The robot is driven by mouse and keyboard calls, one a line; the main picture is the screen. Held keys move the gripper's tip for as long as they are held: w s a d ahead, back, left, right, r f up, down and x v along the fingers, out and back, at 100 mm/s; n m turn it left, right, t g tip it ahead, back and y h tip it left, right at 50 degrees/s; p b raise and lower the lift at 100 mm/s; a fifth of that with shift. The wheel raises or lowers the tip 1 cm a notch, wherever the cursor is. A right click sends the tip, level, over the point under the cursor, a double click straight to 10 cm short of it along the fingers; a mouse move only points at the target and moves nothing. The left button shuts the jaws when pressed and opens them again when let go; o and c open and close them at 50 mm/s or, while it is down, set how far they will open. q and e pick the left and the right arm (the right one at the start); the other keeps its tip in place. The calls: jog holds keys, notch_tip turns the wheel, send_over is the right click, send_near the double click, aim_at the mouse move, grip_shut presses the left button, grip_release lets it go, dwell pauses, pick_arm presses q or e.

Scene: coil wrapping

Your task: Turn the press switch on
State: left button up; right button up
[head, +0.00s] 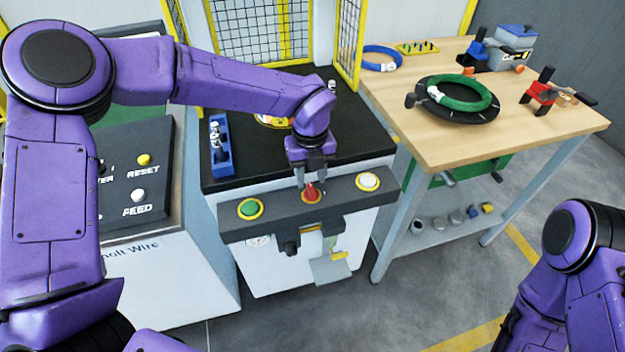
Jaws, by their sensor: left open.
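The press (222,236) stands in the middle with a dark front bar. The bar carries a green button (250,208) on the left, a red switch (310,197) in a yellow ring at the middle, and a white button (369,181) on the right. My left gripper (312,183) points down, open, right at the red switch. Its fingertips are around or just above the switch's top; whether they touch it I cannot tell. My right arm shows at the lower right, but its gripper is out of view.
A wooden table (450,140) on the right holds a black reel with a green coil (462,95), a blue coil (380,58) and tools. A control panel (140,180) with RESET and FEED buttons is on the left. A blue holder (221,150) sits on the black press top.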

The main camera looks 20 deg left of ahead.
aim_at(311, 187)
pick_arm(q)
notch_tip(311, 187, down, 3)
jog(key=shift+w+r, duration=0.1)
jog(key=shift+w, duration=0.05)
jog(key=shift+f, duration=0.25)
jog(key=shift+d, duration=0.1)
jog(key=shift+c, duration=0.3)
grip_shut()
